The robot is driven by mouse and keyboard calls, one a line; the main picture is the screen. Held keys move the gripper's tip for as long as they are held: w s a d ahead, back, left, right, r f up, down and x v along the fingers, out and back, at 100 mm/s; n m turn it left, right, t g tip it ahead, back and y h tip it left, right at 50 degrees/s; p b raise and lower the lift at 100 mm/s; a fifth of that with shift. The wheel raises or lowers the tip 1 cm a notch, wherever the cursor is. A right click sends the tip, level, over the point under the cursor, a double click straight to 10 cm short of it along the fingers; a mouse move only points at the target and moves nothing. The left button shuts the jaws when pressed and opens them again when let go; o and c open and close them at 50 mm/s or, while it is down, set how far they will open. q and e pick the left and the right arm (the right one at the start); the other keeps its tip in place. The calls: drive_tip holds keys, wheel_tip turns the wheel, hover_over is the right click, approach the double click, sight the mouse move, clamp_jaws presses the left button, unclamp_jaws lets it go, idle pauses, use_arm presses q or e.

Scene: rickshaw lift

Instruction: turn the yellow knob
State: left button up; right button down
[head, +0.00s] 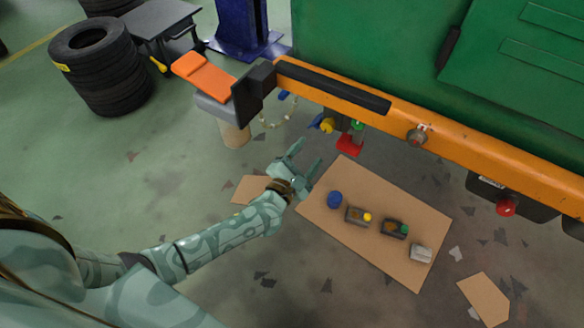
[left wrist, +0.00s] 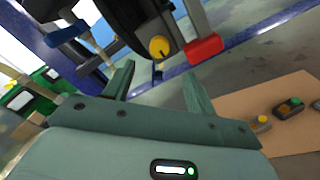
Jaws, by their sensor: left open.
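The yellow knob (head: 327,125) is under the orange beam of the green vehicle, beside a red part (head: 350,144). In the left wrist view the knob (left wrist: 159,47) is round with a dark mark and sits just beyond the fingertips, between them in the picture. My left gripper (head: 307,153) is open and empty, below and in front of the knob, with a gap between them. The fingers also show in the left wrist view (left wrist: 158,72). My right gripper is not in view.
The orange beam (head: 470,148) is above. Stacked tyres (head: 100,70) stand at the back left. A blue lift post (head: 242,30) stands behind.

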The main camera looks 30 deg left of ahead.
use_arm(q)
drive_tip(key=s+p, duration=0.1)
drive_tip(key=s, duration=0.5)
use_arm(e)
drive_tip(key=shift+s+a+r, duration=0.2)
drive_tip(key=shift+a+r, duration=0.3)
use_arm(q)
drive_tip(key=shift+a, duration=0.1)
